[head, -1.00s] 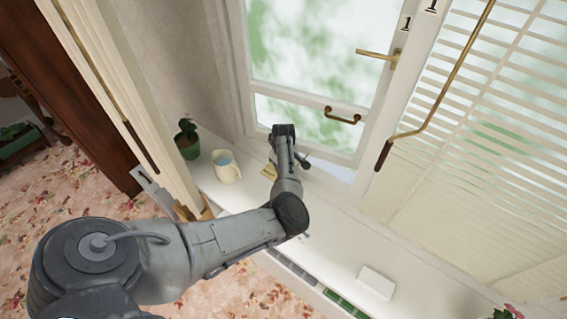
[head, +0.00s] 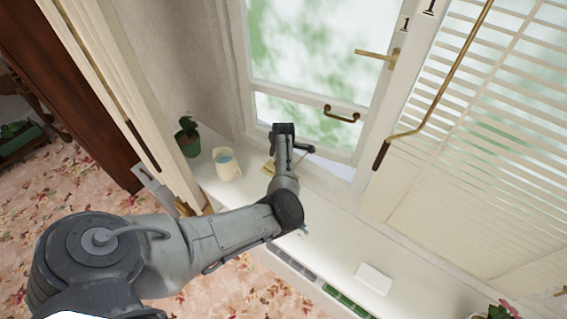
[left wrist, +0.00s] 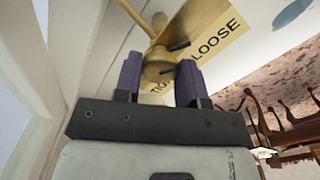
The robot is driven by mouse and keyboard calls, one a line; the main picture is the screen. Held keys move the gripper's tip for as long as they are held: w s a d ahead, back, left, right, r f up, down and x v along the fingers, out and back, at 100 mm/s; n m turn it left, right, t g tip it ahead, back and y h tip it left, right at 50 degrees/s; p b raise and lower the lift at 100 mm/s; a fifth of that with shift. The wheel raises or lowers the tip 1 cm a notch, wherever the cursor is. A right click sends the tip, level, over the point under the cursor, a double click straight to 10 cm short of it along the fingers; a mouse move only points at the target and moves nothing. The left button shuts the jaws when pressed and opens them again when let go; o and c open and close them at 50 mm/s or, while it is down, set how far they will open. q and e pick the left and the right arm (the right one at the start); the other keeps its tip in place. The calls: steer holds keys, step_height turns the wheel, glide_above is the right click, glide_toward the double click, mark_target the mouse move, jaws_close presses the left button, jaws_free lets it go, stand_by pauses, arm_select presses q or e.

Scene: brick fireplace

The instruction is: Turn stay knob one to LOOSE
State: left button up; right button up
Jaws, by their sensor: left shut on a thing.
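The stay knob (left wrist: 158,70) is a brass-coloured knob in the left wrist view, joined to a brass rod. My left gripper (left wrist: 160,82) has its two dark fingers on either side of this knob and is shut on it. A tan label (left wrist: 212,32) beside the knob reads LOOSE, with a dark pointer mark near it. More lettering on the label is partly hidden by the fingers. In the head view the label (head: 268,168) shows at the window sill, and my wrist hides the knob. My right gripper is in neither view.
A potted plant (head: 187,138) and a cream mug (head: 227,164) stand on the sill left of my arm. The window has a bronze pull (head: 342,114) and a brass handle (head: 378,56). A crank rod (head: 440,95) hangs by the blind. A white block (head: 374,279) lies at the right.

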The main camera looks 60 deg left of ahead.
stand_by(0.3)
arm_select(q)
steer(key=o, duration=0.9)
step_height(320, 180, up, 14)
steer(key=shift+f+p, duration=0.1)
steer(key=shift+p, duration=0.3)
stand_by(0.4)
stand_by(0.3)
